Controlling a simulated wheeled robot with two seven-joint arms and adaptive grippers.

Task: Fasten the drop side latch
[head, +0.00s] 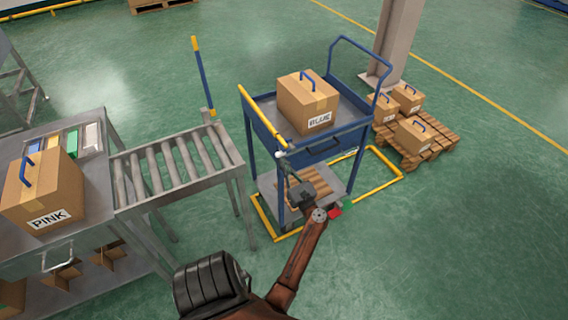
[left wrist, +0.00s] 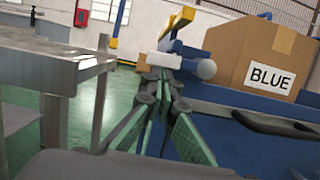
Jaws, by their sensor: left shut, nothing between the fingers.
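A blue cart (head: 262,122) carries a cardboard box labelled BLUE (head: 300,112). Its left side panel has a yellow top rail (head: 258,110) and appears raised. A small pale latch piece (head: 281,155) is at the cart's near left corner, below the rail's end. Fingers partly hide the latch. My right gripper is not in view.
A roller conveyor (head: 178,166) stands left of the cart, with an upright blue and yellow bar (head: 203,75). A bench at left holds a box labelled PINK (head: 42,190). A pallet with boxes (head: 433,145) is at right. Yellow floor rails (head: 385,186) surround the cart's base.

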